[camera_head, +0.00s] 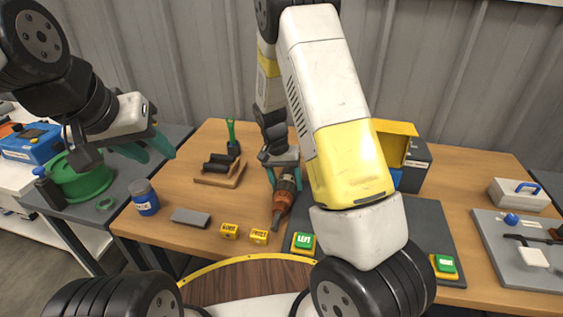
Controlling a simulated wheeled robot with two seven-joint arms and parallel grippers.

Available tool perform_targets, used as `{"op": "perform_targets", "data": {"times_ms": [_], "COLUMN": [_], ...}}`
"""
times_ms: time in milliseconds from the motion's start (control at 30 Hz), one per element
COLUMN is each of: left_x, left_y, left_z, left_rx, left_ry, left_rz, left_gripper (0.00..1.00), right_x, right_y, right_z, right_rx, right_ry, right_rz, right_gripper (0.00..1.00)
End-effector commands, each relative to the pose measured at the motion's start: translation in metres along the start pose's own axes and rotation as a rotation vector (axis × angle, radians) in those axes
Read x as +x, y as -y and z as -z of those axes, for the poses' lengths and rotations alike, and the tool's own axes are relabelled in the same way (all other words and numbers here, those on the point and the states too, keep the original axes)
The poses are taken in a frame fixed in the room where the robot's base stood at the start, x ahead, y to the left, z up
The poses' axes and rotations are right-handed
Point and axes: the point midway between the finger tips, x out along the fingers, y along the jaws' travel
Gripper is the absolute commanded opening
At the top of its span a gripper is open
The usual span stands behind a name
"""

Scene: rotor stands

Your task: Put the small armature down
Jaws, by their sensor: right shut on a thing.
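The small armature (283,197), copper-brown with a grey shaft, hangs tilted with its shaft pointing down over the wooden table. My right gripper (283,168) is shut on its upper end; the fingers partly cover that end. The shaft tip is close to the table's front part, and I cannot tell whether it touches. My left gripper (150,150), with teal fingers spread, is open and empty above the table's left edge. A wooden stand (232,182) with dark rollers sits left of the armature.
A dark grey mat (432,221) bears green buttons (304,241) (445,264). A yellow-lidded box (396,128) stands behind. My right arm hides much of the mat.

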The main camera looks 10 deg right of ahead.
Motion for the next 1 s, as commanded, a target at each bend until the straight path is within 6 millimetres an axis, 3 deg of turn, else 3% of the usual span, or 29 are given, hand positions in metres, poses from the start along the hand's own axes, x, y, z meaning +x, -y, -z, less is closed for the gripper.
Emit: {"op": "perform_targets", "data": {"times_ms": [333, 367, 467, 833, 1000], "left_x": [0.000, 0.000, 0.000, 0.000, 0.000], "left_y": [0.000, 0.000, 0.000, 0.000, 0.000], "left_z": [0.000, 0.000, 0.000, 0.000, 0.000], "left_rx": [0.000, 0.000, 0.000, 0.000, 0.000], "left_ry": [-0.001, -0.001, -0.001, -0.001, -0.001], "left_rz": [0.000, 0.000, 0.000, 0.000, 0.000], "left_gripper": [0.36, 0.36, 0.36, 0.36, 0.36], "right_x": [0.001, 0.002, 0.002, -0.002, -0.026], "right_y": [0.001, 0.001, 0.001, 0.000, 0.002], "right_z": [0.001, 0.001, 0.001, 0.001, 0.001], "right_rx": [0.000, -0.001, -0.001, -0.001, -0.002], "right_ry": [-0.004, -0.002, -0.002, -0.002, -0.006], "right_rz": [0.003, 0.002, 0.002, 0.002, 0.005], "right_gripper": [0.00, 0.67, 0.85, 0.85, 0.85]}}
